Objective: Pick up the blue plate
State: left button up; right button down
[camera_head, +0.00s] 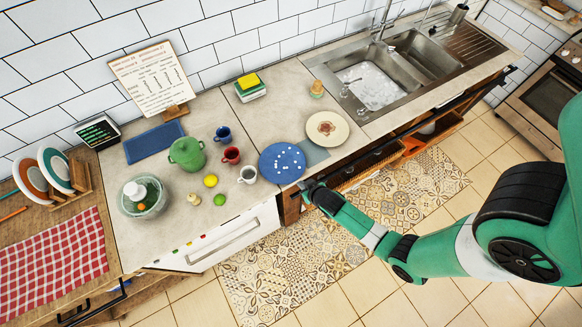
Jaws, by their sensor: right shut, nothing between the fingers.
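My right gripper (304,187) is at the end of the green arm that comes in from the right. It is shut and empty, just off the counter's front edge, a little right of and in front of the plate. It looks apart from the plate, though the gap is small. My left gripper is not in view.
A green pot (187,153) and fruit are farther left.

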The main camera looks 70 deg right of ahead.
dwell(0.3)
jog(key=shift+r+p, duration=0.75)
jog(key=shift+r, duration=0.05)
